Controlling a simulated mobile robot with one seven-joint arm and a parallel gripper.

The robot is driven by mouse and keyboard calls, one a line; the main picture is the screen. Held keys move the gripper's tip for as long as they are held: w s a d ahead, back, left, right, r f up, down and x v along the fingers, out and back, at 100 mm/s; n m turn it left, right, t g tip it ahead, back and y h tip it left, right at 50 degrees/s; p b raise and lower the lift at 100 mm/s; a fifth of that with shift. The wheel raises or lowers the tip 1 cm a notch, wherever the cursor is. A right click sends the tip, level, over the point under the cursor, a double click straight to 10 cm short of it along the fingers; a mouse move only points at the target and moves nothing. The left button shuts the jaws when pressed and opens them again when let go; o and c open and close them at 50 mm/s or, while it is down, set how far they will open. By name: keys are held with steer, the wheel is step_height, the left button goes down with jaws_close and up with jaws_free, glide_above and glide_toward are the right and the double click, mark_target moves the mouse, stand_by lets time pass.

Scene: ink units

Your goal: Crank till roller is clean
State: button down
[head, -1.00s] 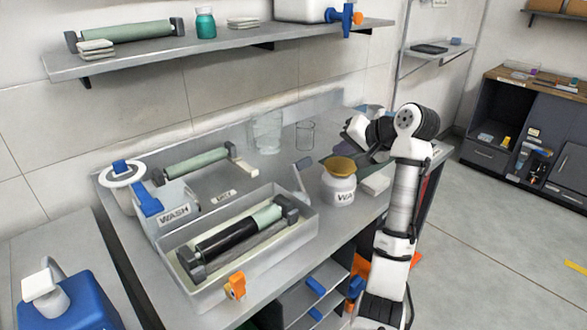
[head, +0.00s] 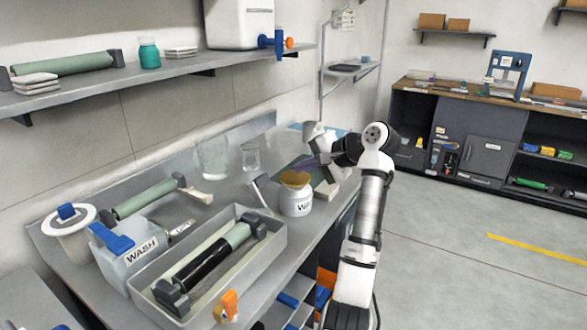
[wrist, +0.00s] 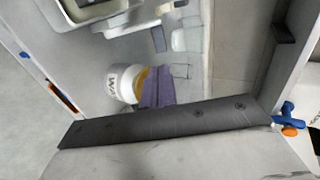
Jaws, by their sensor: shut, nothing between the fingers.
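The inked roller (head: 205,259) lies lengthwise in a grey tray (head: 272,262) on the bench. Most of its length is black; its far end is pale green. Dark end blocks hold it. An orange fitting (head: 228,306) sits at the tray's near front corner; I cannot tell whether it is the crank. My gripper (head: 302,167) is shut and empty, beyond the white jar (head: 296,202) and well away from the roller. Its purple-grey fingers (wrist: 157,88) show in the wrist view beside the jar (wrist: 122,83). The tray corner shows at the wrist view's top left.
A wash container (head: 130,262) with a blue lever and a second green roller (head: 145,199) stand behind the tray. Glass beakers (head: 212,157) stand farther back. A wall shelf (head: 165,82) overhangs the bench and carries a tank with a blue tap (head: 278,43). Floor to the right is clear.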

mark_target(262, 177)
steer(key=p+x, duration=0.2)
steer(key=x, duration=1)
steer(key=shift+p, duration=0.4)
steer(key=shift+a, duration=0.1)
steer(key=shift+w+a+r+p, duration=0.2)
steer(key=shift+a+p, duration=0.15)
steer(key=shift+p, duration=0.7)
steer(key=shift+w+a+f, duration=0.1)
steer(key=shift+a, duration=0.05)
steer(key=shift+f, duration=0.25)
steer(key=shift+r, duration=0.1)
